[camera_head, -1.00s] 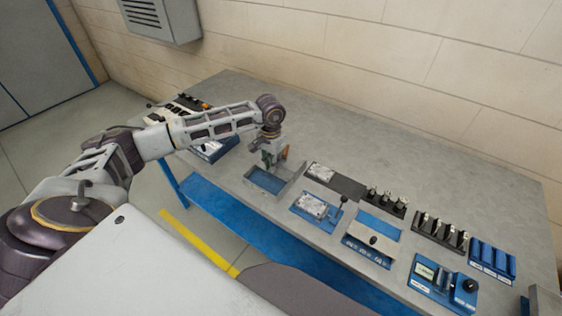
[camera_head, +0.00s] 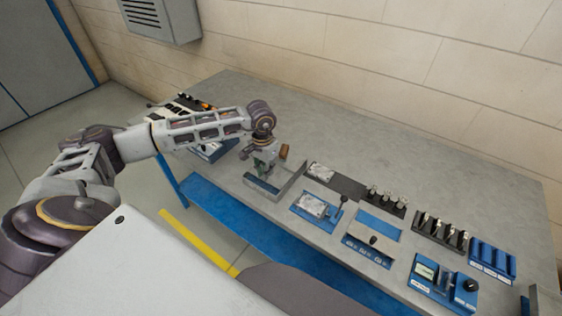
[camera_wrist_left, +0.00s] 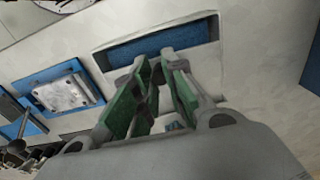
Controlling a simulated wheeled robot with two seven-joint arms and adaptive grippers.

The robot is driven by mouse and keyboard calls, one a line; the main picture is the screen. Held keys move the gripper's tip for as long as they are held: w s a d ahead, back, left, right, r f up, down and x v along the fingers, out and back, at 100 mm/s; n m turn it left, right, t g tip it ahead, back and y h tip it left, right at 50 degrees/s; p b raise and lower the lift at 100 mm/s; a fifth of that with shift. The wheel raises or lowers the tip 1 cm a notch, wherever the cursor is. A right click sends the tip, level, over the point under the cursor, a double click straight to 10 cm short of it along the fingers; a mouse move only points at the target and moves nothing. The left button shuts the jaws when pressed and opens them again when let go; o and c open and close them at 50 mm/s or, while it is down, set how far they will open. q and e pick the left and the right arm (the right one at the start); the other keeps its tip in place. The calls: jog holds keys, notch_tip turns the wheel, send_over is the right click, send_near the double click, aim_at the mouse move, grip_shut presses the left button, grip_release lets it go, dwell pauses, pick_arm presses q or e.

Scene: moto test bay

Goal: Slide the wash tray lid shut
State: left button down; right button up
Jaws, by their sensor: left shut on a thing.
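The wash tray (camera_head: 291,183) is a grey-rimmed recess on the bench with a blue inside. In the left wrist view its grey rim (camera_wrist_left: 211,14) surrounds a blue strip of open tray. The grey lid (camera_head: 273,180) appears to cover the part of the tray under my gripper; its edges are hard to make out. My left gripper (camera_head: 262,168) points down over the tray. Its green-padded fingers (camera_wrist_left: 152,88) are shut on the lid's handle, which they mostly hide. My right gripper is not in view.
A blue plate with a pale metal block (camera_head: 313,206) and a black lever sits right of the tray. Several blue and black fixtures (camera_head: 440,233) line the bench's right side. A brown object (camera_head: 284,152) stands just behind the gripper. The bench's back is clear.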

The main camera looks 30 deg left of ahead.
pick_arm(q)
jog(key=shift+s+a, duration=0.15)
jog(key=shift+s, duration=1.45)
jog(key=c, duration=1.5)
grip_release()
jog(key=shift+s, duration=0.1)
jog(key=shift+r+p, duration=1.25)
jog(key=shift+r, duration=2.25)
